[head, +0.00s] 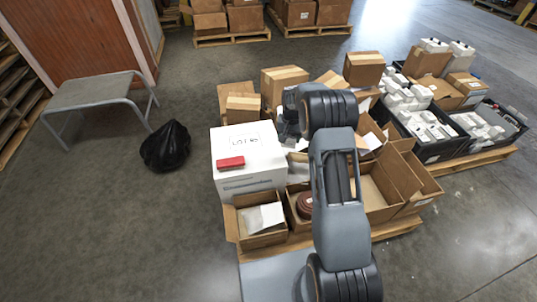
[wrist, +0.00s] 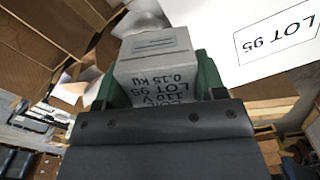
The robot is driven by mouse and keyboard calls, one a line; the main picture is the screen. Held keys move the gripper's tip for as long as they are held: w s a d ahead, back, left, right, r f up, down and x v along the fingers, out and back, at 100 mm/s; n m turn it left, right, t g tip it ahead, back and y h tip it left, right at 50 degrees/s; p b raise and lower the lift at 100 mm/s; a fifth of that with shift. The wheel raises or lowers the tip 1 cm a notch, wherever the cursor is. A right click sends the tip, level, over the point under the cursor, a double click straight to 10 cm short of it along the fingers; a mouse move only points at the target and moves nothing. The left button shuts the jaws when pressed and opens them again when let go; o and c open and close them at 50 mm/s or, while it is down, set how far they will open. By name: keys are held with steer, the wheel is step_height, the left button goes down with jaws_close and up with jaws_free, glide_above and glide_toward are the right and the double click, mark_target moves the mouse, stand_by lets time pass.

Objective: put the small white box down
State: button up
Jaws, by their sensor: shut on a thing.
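The small white box (wrist: 155,67) is printed with "LOT 95", "110 V" and "0.15 KU". It sits between the green fingers of my gripper (wrist: 159,80) in the wrist view, and the fingers are shut on it. A large white box marked "LOT 95" (wrist: 270,42) is close by on the right in that view. In the head view this large white box (head: 247,178) stands at the left of the near pallet, with a red block (head: 231,163) on top. In the head view my arm hides most of the gripper, and I cannot make out the small white box there.
Open cartons (head: 262,240) and closed cartons (head: 364,68) crowd the near pallet (head: 398,227). Black crates (head: 432,149) with white goods stand at the right. A grey stool (head: 95,92) and a black bag (head: 166,147) are on the left. The floor at lower left is clear.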

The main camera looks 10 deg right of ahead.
steer(key=b, duration=0.2)
glide_above(272, 158)
steer(key=f, duration=0.6)
steer(key=shift+s+d+f, duration=0.15)
steer(key=shift+s, duration=0.05)
steer(key=shift+a+f, duration=0.15)
steer(key=shift+f, duration=0.75)
steer(key=shift+a+f, duration=0.1)
steer(key=shift+f, duration=0.75)
steer(key=shift+f, duration=0.15)
